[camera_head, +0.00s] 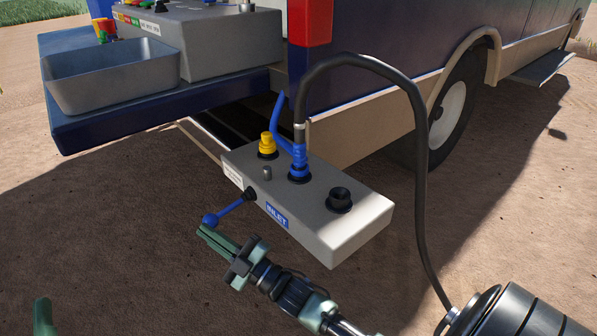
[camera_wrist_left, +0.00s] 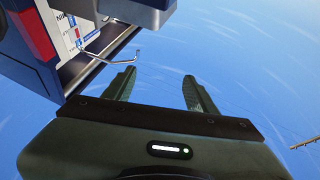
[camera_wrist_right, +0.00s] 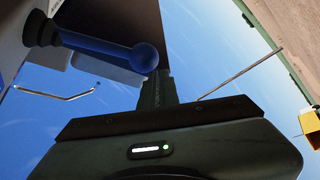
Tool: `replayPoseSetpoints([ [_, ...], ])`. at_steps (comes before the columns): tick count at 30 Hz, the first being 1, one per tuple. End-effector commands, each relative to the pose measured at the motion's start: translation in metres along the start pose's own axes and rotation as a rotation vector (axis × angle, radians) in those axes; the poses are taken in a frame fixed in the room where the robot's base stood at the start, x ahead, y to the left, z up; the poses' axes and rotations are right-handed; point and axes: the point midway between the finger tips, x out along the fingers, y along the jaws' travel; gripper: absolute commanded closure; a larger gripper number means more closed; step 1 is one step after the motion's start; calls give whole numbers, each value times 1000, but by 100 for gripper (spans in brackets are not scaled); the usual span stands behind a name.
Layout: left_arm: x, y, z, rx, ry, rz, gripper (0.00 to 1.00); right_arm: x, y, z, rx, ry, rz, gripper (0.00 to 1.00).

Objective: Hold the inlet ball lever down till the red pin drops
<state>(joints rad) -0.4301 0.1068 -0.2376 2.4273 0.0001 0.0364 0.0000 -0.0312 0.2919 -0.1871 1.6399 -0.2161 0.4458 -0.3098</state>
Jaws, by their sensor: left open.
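The inlet lever is a short blue rod with a blue ball (camera_head: 209,219) at its end, sticking out to the left from the front of the grey box marked INLET (camera_head: 350,225). The ball also shows in the right wrist view (camera_wrist_right: 145,58). My right gripper (camera_head: 203,231) is shut, with its fingertips right by the ball; the ball is not between the fingers, and I cannot tell whether they touch. My left gripper (camera_wrist_left: 158,82) is open and empty; only a green piece of it shows at the lower left of the head view. I cannot make out a red pin.
The box top carries a yellow fitting (camera_head: 267,145), a blue coupling (camera_head: 299,172) with a black hose (camera_head: 420,130), a small grey knob (camera_head: 267,172) and a black cap (camera_head: 339,198). A grey basin (camera_head: 110,75) sits on the vehicle's blue deck. Bare dirt lies in front.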

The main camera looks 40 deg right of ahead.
Motion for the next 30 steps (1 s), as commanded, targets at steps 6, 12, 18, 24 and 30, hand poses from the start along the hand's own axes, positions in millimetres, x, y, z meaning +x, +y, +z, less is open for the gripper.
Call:
replayPoseSetpoints([
  [6,-6,-6,38,8,-218,-12,43,-44,0,-2,2,-4,-4,100],
  [12,-14,-9,61,11,-344,-18,43,-81,-1,-3,2,0,-2,100],
  [18,-18,-10,70,12,-394,-21,43,-96,-1,-3,0,4,0,100],
  [24,-19,-10,72,12,-402,-21,43,-98,-1,-3,0,6,1,100],
  [30,-19,-10,72,12,-400,-21,43,-98,-1,-3,0,5,1,100],
])
